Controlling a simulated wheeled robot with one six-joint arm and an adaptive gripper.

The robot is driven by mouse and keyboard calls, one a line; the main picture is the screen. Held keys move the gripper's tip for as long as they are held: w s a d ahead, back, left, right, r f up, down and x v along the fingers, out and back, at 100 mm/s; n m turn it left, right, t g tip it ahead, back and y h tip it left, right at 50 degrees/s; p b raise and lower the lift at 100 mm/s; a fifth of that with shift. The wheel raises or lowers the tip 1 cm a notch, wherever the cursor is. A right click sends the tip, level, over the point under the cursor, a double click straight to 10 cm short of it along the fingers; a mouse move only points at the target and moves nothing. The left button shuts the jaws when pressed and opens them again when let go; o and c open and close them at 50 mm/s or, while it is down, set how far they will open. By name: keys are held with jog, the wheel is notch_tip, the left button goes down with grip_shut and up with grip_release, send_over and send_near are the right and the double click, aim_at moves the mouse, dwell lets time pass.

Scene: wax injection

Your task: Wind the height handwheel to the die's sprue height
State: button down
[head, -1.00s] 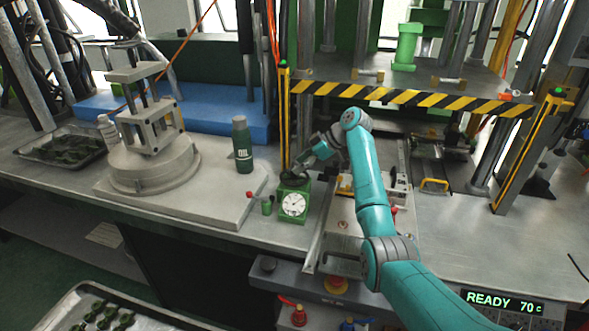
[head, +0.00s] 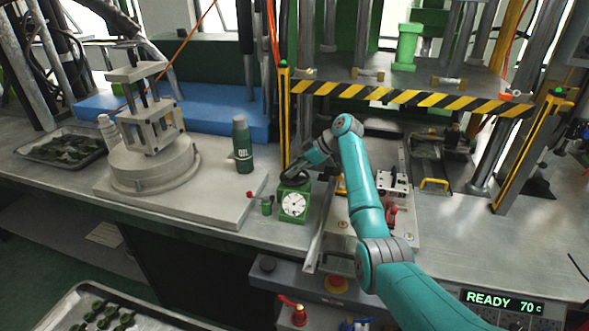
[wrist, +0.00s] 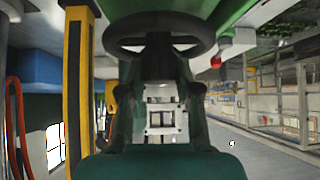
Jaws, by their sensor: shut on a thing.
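The height handwheel (head: 291,180) is a dark ring on top of a small green housing with a white round dial (head: 293,204) on its front. In the wrist view the handwheel (wrist: 124,40) spans the top of the picture, with green surfaces behind it. My gripper (head: 298,172) reaches it from the upper right and is shut on it; in the wrist view my gripper (wrist: 158,50) has dark fingers on both sides of the ring's hub. The dial's reading is too small to tell. A silver block (head: 393,181), perhaps the die, sits on the machine bed right of my arm.
A dark green oil bottle (head: 242,146) and a red-knobbed lever (head: 257,198) stand left of the housing. A striped press beam (head: 415,96) spans behind my arm. A grey round-based fixture (head: 150,165) is at the left. The bench front between them is clear.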

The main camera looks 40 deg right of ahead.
jog(key=shift+m+h, duration=0.3)
jog(key=m+t+h, duration=0.2)
jog(key=m+h, duration=0.1)
jog(key=m, duration=0.1)
jog(key=shift+a+m, duration=0.1)
jog(key=shift+m, duration=0.3)
jog(key=m+h, duration=0.3)
jog(key=m, duration=0.1)
jog(key=shift+h, duration=0.3)
jog(key=m+h, duration=0.3)
jog(key=m, duration=0.2)
jog(key=shift+g, duration=0.4)
jog(key=m+g+h, duration=0.2)
jog(key=m, duration=0.2)
jog(key=shift+h, duration=0.4)
jog(key=shift+m, duration=0.3)
jog(key=c, duration=0.8)
grip_release()
